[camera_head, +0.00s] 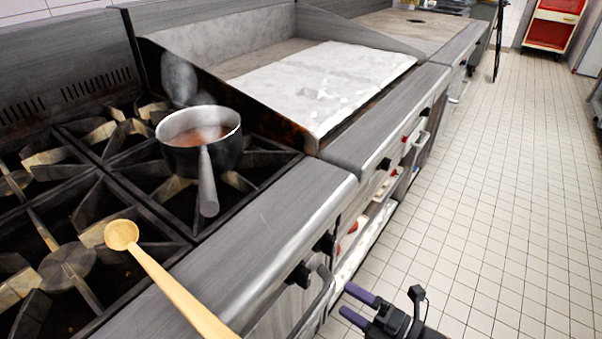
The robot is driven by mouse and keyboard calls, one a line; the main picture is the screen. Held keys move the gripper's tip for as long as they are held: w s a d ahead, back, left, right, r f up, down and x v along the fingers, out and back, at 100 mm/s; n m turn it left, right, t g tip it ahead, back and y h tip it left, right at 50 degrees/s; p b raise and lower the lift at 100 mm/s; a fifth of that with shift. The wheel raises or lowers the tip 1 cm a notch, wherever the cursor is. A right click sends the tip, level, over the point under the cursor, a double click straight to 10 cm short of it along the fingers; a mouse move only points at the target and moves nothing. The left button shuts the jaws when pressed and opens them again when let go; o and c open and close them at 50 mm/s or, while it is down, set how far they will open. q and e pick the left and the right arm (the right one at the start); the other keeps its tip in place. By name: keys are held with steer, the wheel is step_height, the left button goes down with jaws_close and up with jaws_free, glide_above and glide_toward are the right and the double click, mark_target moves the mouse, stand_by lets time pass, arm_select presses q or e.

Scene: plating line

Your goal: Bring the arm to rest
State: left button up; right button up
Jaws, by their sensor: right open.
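My right gripper (352,309) shows at the bottom, right of the stove front. Its two purple fingers point left and stand apart, with nothing between them. It is over the floor side of the stove edge, clear of the pot and the spoon. My left gripper does not show. A dark pot (190,160) with reddish-brown contents and steam above it stands on a burner grate, its handle pointing to the front. A wooden spoon (165,280) reaches over the front left of the stove, its bowl above the grate and its handle end cut off by the frame.
The stove grates (60,215) fill the left. A griddle (320,85) with a pale, bright surface lies behind the pot. A steel ledge (270,225) with knobs and handles runs along the front. The tiled floor (500,200) at right is clear. A red cart (551,30) stands far back.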

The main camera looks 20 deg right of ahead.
steer(key=s+d+f+m+g+h, duration=0.1)
steer(key=s+d+f+m+h, duration=0.1)
steer(key=s+f+m+h, duration=0.3)
steer(key=s+d+f+m+g+h+p, duration=0.1)
steer(key=d+f+m+g, duration=0.1)
steer(key=f+m, duration=0.35)
steer(key=s+d+f+m+g+h, duration=0.1)
steer(key=s+d+f+m+h, duration=0.2)
steer(key=f, duration=0.4)
steer(key=s+a+f+m+g+h, duration=0.1)
steer(key=s+f+m+g, duration=0.2)
steer(key=s, duration=0.5)
steer(key=s+a+f+m+g+p, duration=0.1)
steer(key=s+f+m+g, duration=0.2)
steer(key=s, duration=0.6)
steer(key=s+a+f+m+g+h, duration=0.1)
steer(key=s+f+m+g, duration=0.2)
steer(key=s, duration=0.6)
steer(key=shift+a+g+h, duration=0.25)
steer(key=shift+g+h, duration=0.05)
steer(key=shift+g, duration=0.6)
steer(key=shift+s, duration=0.1)
